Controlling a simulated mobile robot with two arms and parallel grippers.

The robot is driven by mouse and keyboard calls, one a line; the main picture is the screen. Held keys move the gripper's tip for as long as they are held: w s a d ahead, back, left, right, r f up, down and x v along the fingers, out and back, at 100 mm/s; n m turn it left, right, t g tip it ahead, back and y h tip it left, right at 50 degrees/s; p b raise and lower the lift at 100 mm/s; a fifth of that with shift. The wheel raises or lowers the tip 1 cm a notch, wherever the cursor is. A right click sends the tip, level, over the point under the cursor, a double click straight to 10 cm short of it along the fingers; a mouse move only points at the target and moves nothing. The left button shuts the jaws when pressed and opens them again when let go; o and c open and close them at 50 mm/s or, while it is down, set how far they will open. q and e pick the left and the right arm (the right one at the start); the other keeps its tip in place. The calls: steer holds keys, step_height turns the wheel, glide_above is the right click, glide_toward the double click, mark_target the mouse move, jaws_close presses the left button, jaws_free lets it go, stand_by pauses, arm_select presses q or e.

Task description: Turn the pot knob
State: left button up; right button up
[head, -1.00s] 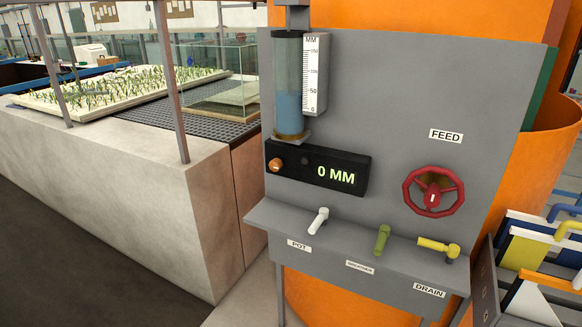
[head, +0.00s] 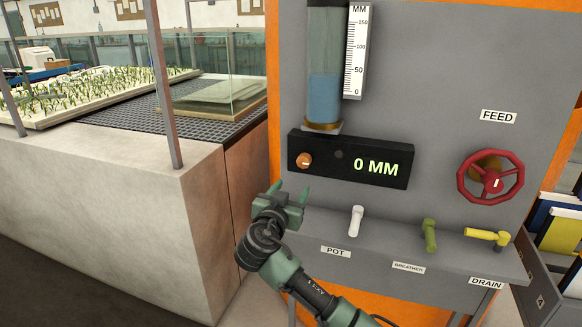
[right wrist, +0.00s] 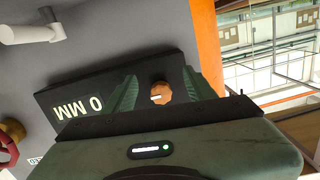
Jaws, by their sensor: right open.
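The grey panel carries a white lever (head: 356,221) above the label POT (head: 335,252). A small orange round knob (head: 304,160) sits on the left of the black display box (head: 350,160), which reads 0 MM. My right gripper (head: 290,190) is open and empty, just below and left of the orange knob in the head view and apart from it. In the right wrist view the orange knob (right wrist: 161,92) shows between the two green fingers (right wrist: 159,78), with its white mark visible. The white lever (right wrist: 32,30) is at that view's upper left. My left gripper is not in view.
A green BREATHER lever (head: 429,235), a yellow DRAIN lever (head: 487,236) and a red FEED handwheel (head: 490,178) are to the right. A water tube (head: 324,85) stands above the display. A concrete bench (head: 110,200) stands left of the panel.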

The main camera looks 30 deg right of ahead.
mark_target(302, 165)
steer(key=shift+m+h, duration=0.6)
steer(key=shift+m, duration=0.2)
steer(key=w+d+r, duration=0.1)
steer(key=d, duration=0.1)
steer(key=w+d+r+p, duration=0.1)
steer(key=r, duration=0.1)
steer(key=w+d+r+p, duration=0.1)
steer(key=d, duration=0.1)
steer(key=shift+w+d+r, duration=0.15)
steer(key=shift+w+d, duration=0.65)
steer(key=shift+f, duration=0.2)
jaws_close()
